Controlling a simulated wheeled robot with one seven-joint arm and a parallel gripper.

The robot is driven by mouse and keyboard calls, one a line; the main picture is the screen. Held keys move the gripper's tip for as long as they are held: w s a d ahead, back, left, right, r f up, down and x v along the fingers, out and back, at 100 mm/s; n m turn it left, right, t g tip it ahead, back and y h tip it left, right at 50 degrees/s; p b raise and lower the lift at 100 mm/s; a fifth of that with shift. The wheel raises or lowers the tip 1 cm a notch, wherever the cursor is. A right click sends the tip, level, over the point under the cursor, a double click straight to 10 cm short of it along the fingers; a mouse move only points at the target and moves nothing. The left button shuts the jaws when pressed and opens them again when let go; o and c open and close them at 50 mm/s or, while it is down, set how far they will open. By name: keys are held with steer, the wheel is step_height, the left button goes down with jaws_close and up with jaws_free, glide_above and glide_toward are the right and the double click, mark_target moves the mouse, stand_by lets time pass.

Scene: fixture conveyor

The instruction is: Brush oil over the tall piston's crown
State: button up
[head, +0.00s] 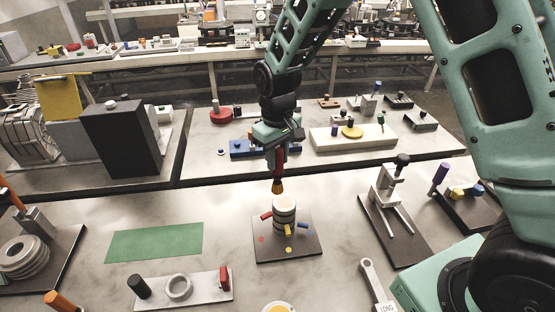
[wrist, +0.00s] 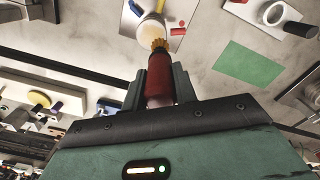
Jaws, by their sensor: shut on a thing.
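The tall piston (head: 284,214) is a pale ringed cylinder standing upright on a dark square plate (head: 262,248). Its round crown (head: 288,199) faces up and also shows in the wrist view (wrist: 147,27). My gripper (head: 277,155) is above the piston, shut on a brush with a red handle (wrist: 159,80). The brush's orange-tan bristles (head: 277,186) point down at the crown's left part. In the wrist view the bristles (wrist: 158,45) overlap the crown's edge. I cannot tell whether they touch it or hover just above.
Red, yellow and blue pegs (head: 289,229) stick out around the piston. A green mat (head: 155,243) lies left. A grey fixture (head: 182,288) with a ring is in front of it. A clamp stand (head: 388,190) and a wrench (head: 372,280) are right. A dish (head: 278,308) shows at the front edge.

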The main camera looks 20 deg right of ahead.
steer(key=shift+r+p, duration=0.8)
steer(key=shift+r, duration=0.6)
steer(key=shift+d, duration=0.1)
